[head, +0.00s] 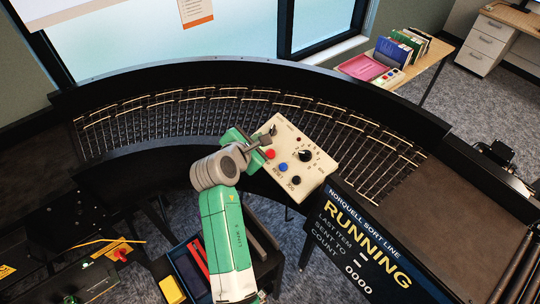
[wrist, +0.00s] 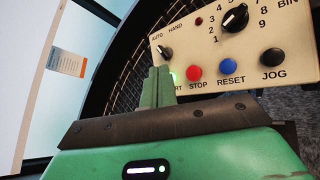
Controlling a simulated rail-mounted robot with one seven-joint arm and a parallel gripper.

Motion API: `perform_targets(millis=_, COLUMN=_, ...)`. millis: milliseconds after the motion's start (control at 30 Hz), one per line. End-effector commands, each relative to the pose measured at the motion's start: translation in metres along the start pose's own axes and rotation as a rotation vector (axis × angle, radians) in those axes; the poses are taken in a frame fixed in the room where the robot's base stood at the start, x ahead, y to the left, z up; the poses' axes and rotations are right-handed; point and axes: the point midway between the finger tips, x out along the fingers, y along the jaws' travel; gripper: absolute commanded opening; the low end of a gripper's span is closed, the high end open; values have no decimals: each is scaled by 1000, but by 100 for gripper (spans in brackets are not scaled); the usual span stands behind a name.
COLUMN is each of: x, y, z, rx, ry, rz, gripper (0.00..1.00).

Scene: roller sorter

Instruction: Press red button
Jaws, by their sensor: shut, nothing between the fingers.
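The red button (wrist: 194,72), labelled STOP, sits on a cream control panel (wrist: 180,40). It also shows in the head view (head: 270,154). My gripper (wrist: 157,72) is shut and empty, its green fingers over the panel's left part. The fingertips are left of the red button and partly hide the green-lit START button (wrist: 173,79). In the head view my gripper (head: 262,143) is at the panel's upper left edge, just above the red button. I cannot tell whether the fingertips touch the panel.
Right of the red button are the blue RESET button (wrist: 228,66) and black JOG button (wrist: 273,56). A selector switch (wrist: 164,52) and bin dial (wrist: 234,18) are above. A sign (head: 360,240) reads RUNNING. The curved roller conveyor (head: 200,110) lies behind.

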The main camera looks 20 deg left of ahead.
Motion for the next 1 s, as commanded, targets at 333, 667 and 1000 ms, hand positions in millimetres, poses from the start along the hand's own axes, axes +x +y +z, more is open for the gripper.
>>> perform_targets(millis=333, x=34, y=-26, z=-28, rx=1, ry=1, rz=0, gripper=0)
perform_targets(millis=667, x=47, y=-34, z=-34, rx=1, ry=0, rz=0, gripper=0)
perform_targets(millis=1000, x=47, y=-34, z=-34, rx=0, ry=0, rz=0, gripper=0)
